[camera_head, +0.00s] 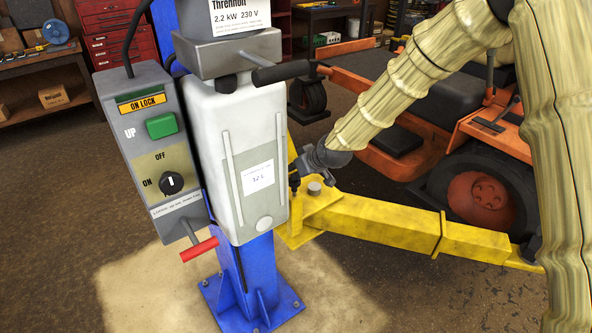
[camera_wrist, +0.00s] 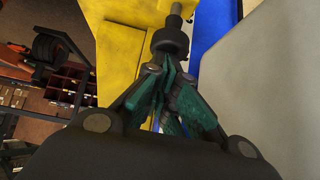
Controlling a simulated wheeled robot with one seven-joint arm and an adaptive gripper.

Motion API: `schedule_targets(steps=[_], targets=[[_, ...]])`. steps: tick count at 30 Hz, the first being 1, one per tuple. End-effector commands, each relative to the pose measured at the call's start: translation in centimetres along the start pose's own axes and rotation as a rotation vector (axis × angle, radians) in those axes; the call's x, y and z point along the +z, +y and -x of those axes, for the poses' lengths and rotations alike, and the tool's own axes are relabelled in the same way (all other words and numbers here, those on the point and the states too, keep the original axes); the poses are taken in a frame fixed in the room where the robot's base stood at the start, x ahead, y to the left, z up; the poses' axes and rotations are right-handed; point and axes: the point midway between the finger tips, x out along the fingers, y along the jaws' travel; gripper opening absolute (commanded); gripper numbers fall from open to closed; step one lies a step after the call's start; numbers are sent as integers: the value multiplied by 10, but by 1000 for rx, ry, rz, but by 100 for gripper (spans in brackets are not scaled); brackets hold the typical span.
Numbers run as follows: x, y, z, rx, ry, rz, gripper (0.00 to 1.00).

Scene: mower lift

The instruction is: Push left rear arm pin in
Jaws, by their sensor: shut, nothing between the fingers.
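The yellow lift arm (camera_head: 385,222) reaches right from the blue column (camera_head: 245,275). The arm pin, a black knob (camera_wrist: 170,41) on a grey shaft, stands against yellow metal at the top of the wrist view. My gripper (camera_wrist: 172,68) is shut and empty, its green-padded fingers together just below the knob. I cannot tell whether the fingertips touch it. In the head view my gripper (camera_head: 303,167) is beside the column at the arm's inner end. A small dark part (camera_head: 294,180) there may be the pin. How deep the pin sits is hidden.
The grey control box (camera_head: 150,150) and white tank (camera_head: 240,155) stand left of my gripper. An orange mower (camera_head: 470,150) is behind and right of the yellow arm. A black handle (camera_head: 280,72) sticks out above. The floor in front is clear.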

Motion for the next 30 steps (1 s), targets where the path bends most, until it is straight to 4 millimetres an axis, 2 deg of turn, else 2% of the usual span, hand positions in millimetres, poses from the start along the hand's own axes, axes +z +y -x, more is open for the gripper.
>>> schedule_targets(steps=[1,5,17,22,30], targets=[[9,0,-8,-1,-2,-1,0],[17,0,-17,-1,-2,-1,0],[19,0,-18,-1,-4,-1,0],[12,0,-10,-1,-4,0,0],[-16,0,17,0,2,0,0]])
